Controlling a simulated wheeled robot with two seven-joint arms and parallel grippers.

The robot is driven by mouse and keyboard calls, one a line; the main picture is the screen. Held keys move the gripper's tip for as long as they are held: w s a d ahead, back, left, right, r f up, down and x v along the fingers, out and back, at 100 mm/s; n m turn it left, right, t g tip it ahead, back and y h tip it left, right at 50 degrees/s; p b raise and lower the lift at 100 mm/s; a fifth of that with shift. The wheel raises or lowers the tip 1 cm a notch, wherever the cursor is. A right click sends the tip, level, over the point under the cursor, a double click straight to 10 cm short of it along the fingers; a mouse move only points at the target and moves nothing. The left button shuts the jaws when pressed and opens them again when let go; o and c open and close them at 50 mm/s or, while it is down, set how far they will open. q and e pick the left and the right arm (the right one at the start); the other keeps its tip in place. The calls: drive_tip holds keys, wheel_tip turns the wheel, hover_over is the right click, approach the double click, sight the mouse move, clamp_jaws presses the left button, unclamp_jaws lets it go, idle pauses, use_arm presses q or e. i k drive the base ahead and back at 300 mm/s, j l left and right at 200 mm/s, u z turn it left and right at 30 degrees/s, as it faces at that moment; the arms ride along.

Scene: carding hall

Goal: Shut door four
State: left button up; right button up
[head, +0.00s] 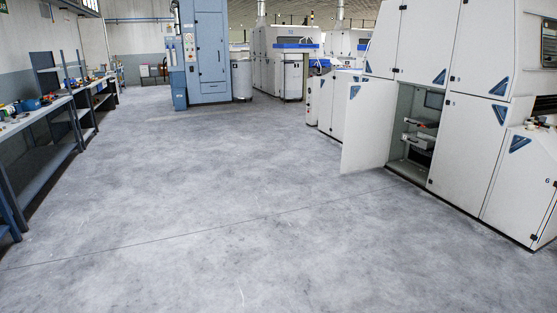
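A white machine door (369,124) with a blue triangle mark stands swung open at the right, its lower edge just above the floor. It belongs to the white carding machine (470,140). Beside it is the open compartment (416,128), dark inside, with machine parts showing. I cannot read a number on this door. The other lower doors of this machine near it look closed. Neither of my grippers is in view.
A wide grey floor (220,210) lies clear in front of me up to the open door. A long workbench (38,126) with tools runs along the left wall. A blue cabinet (208,58) stands at the back, with a grey bin (241,80) next to it.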

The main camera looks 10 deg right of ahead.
sight(368, 117)
drive_tip(key=i, duration=5.2)
drive_tip(key=i+z, duration=0.1)
drive_tip(key=i, duration=0.95)
drive_tip(key=i+j+z, duration=0.1)
drive_tip(key=i, duration=0.9)
